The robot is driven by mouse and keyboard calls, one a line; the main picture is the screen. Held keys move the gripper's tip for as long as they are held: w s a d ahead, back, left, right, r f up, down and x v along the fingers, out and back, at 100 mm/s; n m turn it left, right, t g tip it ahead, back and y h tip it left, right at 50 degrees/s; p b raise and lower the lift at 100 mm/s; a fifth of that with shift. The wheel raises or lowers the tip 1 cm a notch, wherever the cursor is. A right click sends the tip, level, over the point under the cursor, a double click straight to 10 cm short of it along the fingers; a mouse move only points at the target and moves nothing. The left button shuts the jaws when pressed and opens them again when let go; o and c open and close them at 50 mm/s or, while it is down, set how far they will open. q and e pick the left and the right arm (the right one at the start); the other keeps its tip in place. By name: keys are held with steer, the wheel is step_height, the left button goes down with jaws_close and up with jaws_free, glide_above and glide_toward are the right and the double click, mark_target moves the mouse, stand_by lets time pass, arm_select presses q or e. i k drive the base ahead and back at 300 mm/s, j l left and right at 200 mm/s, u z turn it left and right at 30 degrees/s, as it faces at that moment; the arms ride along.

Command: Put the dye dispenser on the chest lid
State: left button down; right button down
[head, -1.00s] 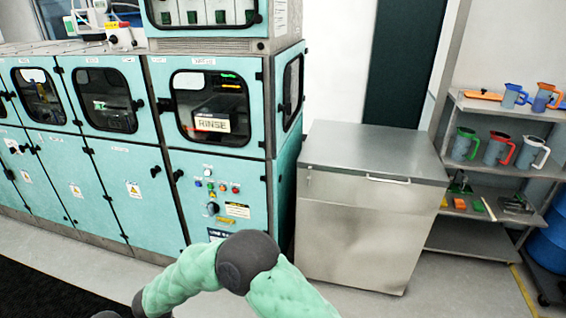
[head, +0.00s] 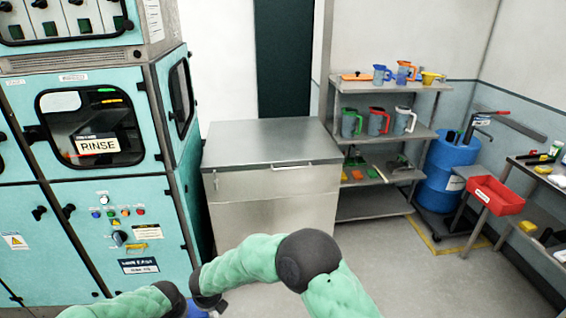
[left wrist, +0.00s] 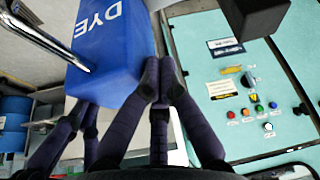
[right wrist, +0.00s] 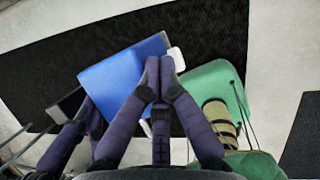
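The dye dispenser is a blue box marked DYE, large in the left wrist view (left wrist: 115,50), with a shiny metal bar across it. My left gripper (left wrist: 122,85) has its dark purple fingers around its edge, some partly behind it. A blue box, apparently the same dispenser, shows in the right wrist view (right wrist: 115,85), with a white knob-like part; my right gripper (right wrist: 122,90) has its fingers on both sides of it. In the head view, only a small bit of blue shows at the bottom edge. The steel chest stands ahead, its flat grey chest lid (head: 265,143) shut and bare.
A teal machine (head: 95,180) with a RINSE sign stands left of the chest. A shelf rack (head: 375,200) with coloured jugs stands right of it. Further right are a blue drum (head: 447,170) and a red bin (head: 495,195).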

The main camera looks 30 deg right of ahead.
mark_target(268, 143)
steer(key=i+l+z, duration=0.2)
steer(key=l, duration=0.3)
steer(key=i+l+z, duration=0.2)
steer(key=i+l, duration=1)
steer(key=l, duration=0.2)
